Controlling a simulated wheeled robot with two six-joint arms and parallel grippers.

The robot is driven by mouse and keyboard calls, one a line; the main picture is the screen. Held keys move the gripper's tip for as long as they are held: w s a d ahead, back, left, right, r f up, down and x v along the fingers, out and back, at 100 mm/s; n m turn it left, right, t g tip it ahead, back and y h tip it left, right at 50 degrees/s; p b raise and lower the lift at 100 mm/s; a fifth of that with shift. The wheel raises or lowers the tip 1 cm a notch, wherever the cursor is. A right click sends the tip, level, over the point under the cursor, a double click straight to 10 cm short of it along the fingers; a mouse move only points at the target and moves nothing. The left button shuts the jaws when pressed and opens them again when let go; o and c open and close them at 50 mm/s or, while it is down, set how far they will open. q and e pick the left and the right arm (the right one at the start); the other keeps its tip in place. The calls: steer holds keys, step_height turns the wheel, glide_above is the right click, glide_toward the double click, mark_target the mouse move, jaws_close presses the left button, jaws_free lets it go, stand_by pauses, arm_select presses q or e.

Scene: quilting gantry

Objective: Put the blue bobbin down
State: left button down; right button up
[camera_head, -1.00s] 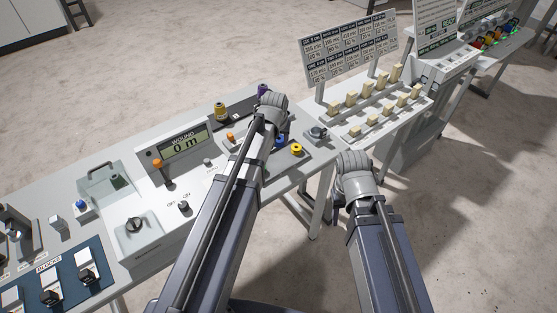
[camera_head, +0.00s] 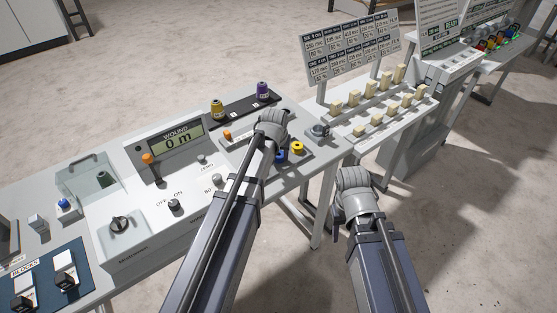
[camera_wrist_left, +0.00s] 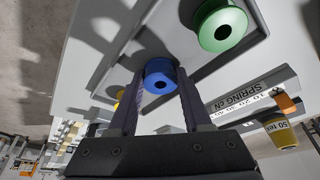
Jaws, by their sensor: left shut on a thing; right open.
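The blue bobbin (camera_wrist_left: 160,80) sits between the fingertips of my left gripper (camera_wrist_left: 160,88), which is shut on it. In the head view the blue bobbin (camera_head: 281,156) shows just beside my left wrist, over the front part of a grey tray (camera_head: 309,140). I cannot tell whether it touches the tray. A yellow bobbin (camera_head: 297,147) is on the tray to its right. A green bobbin (camera_wrist_left: 222,28) shows beside it in the left wrist view. My left fingers are hidden in the head view. My right gripper (camera_head: 339,220) is open and empty, in front of the bench.
A winding machine (camera_head: 140,195) reading 0 m stands left of the tray. Gold (camera_head: 217,109) and purple (camera_head: 263,91) thread spools stand on a dark strip behind. A small metal part (camera_head: 318,132) is at the bench's right end.

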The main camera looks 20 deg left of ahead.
arm_select(q)
steer(key=shift+f, duration=0.15)
steer(key=shift+c, duration=1.7)
jaws_free()
